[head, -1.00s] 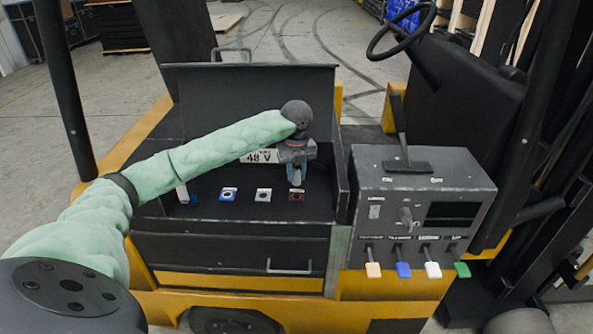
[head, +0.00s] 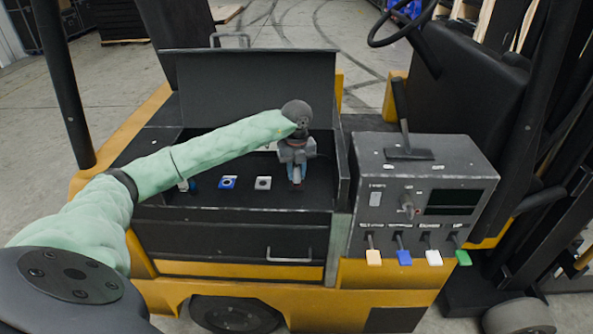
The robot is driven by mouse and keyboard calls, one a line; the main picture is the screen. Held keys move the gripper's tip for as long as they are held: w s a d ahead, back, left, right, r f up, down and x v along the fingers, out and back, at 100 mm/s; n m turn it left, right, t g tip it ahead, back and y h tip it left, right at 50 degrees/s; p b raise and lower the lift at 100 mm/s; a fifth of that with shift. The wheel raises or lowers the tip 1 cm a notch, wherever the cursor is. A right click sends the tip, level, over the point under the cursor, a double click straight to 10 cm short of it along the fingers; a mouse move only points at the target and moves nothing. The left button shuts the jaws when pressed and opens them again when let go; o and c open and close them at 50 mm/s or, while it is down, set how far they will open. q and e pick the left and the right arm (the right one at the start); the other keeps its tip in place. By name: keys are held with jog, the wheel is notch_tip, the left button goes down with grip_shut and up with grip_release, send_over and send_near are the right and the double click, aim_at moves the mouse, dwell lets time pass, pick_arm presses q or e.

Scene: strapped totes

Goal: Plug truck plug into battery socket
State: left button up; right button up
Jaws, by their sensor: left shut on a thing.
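The open battery compartment (head: 205,201) of the truck holds a row of sockets: a blue-framed socket (head: 227,182) and a pale grey-framed socket (head: 263,183). My left gripper (head: 296,181) reaches in from the left, pointing down at the right end of this row. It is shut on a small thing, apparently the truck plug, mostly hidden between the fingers. The gripper covers the spot right of the grey socket, so I cannot tell whether the plug touches a socket there. My right gripper is not in view.
The raised dark lid (head: 250,88) stands behind the compartment. A control box (head: 425,180) with coloured levers stands close on the right. Dark posts flank the truck.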

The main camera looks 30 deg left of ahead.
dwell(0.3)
pick_arm(q)
jog(key=shift+b, duration=0.3)
dwell(0.6)
dwell(0.3)
jog(key=shift+b, duration=0.45)
dwell(0.9)
jog(key=shift+f+b, duration=0.45)
jog(key=shift+f, duration=0.15)
jog(key=o, duration=1.1)
